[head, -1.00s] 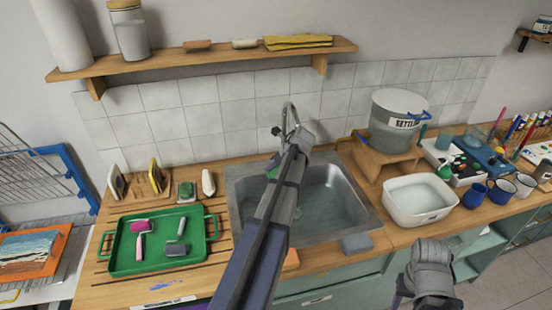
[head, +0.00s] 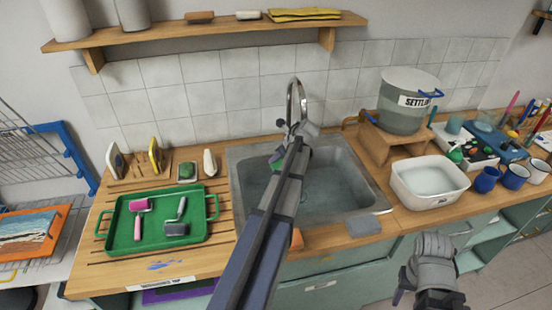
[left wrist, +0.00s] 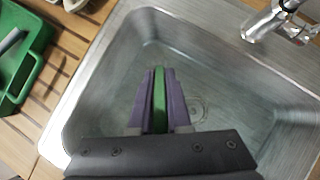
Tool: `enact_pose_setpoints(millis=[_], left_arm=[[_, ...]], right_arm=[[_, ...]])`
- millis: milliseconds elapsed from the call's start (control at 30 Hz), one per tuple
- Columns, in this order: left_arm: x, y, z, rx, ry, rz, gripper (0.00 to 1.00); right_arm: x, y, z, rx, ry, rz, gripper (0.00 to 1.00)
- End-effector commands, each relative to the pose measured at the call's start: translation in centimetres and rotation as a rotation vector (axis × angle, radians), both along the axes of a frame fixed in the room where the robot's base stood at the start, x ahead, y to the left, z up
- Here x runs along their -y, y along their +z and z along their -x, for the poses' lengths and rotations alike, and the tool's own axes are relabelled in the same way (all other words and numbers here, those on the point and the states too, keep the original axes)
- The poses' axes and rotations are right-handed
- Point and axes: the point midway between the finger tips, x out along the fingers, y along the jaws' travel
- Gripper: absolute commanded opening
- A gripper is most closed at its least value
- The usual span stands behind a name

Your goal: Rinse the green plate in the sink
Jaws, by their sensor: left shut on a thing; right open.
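My left gripper (head: 298,140) reaches over the steel sink (head: 236,195) near the tap (head: 296,95). In the left wrist view its purple fingers (left wrist: 159,100) are shut on the green plate (left wrist: 159,88), which is seen edge-on as a thin upright strip. In the head view only small green parts of the plate (head: 277,163) show beside my arm; the rest is hidden. The sink basin (left wrist: 100,85) and drain lie beneath it. The tap also shows in the left wrist view (left wrist: 268,22). I see no clear water stream. My right gripper (head: 430,270) is open and empty in front of the counter.
A green tray (head: 108,226) with two rollers lies left of the sink. A white basin (head: 430,195), blue mugs (head: 487,180) and a settling bucket (head: 408,100) on a wooden stand are to the right.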

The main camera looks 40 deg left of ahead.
Motion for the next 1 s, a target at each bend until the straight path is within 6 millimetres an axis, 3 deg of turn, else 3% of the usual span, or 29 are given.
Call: enact_pose_setpoints(millis=[33, 1000], left_arm=[[0.0, -1.0, 0.0, 0.0, 0.0, 0.0, 0.0], [0.0, -10.2, 0.0, 0.0, 0.0, 0.0, 0.0]], right_arm=[[0.0, -1.0, 0.0, 0.0, 0.0, 0.0, 0.5], [0.0, -10.2, 0.0, 0.0, 0.0, 0.0, 0.5]])
